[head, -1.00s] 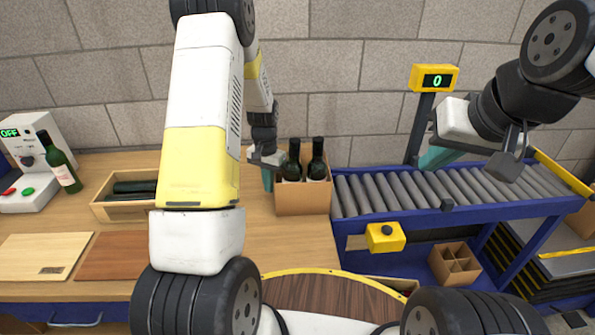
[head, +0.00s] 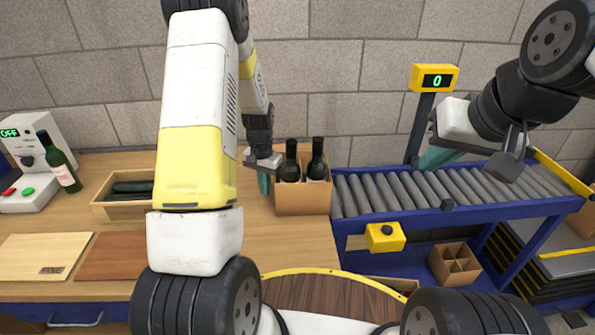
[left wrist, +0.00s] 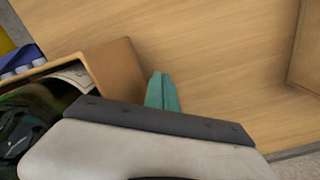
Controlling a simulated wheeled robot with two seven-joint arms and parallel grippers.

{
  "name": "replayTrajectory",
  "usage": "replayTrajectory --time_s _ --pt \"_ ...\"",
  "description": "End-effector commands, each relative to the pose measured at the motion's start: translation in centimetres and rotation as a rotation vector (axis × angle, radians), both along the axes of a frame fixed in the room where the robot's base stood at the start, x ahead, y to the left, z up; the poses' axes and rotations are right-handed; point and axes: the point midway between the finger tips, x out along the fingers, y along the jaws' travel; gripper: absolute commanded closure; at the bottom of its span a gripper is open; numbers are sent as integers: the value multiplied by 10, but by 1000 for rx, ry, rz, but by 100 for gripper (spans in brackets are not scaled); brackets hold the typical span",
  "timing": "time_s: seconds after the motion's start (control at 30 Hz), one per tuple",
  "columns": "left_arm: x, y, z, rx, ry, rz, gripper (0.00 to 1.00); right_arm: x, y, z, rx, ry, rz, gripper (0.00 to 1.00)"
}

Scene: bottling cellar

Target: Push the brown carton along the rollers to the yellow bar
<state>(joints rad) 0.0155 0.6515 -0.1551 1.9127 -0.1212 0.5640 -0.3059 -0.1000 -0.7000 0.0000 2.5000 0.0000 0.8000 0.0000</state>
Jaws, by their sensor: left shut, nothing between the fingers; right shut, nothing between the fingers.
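The brown carton (head: 303,200) stands upright on the wooden bench, against the near end of the rollers (head: 440,190). Two dark bottles (head: 317,165) stick up out of it. The yellow bar (head: 563,173) crosses the far right end of the rollers. My left gripper (head: 264,183) is shut and empty, just left of the carton. In the left wrist view its teal fingers (left wrist: 162,92) point down close beside the carton wall (left wrist: 118,70); I cannot tell if they touch. My right gripper (head: 430,159) is shut and empty above the rollers.
A yellow display (head: 434,78) reading 0 stands on a post behind the rollers. A yellow button box (head: 385,237) is at the front. A wooden crate (head: 122,208) and a green bottle (head: 60,165) are at left. The rollers are clear.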

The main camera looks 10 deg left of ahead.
Motion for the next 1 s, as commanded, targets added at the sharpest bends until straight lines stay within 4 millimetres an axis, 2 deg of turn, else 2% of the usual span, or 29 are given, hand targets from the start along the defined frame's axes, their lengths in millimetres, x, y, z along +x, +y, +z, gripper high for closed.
replayTrajectory --time_s 0.47,1.0 --pt "5 -18 0 -1 0 -3 100 0 0 0 0 0 0 100" --pt "14 -55 0 -2 1 -4 100 0 0 0 0 0 0 100"
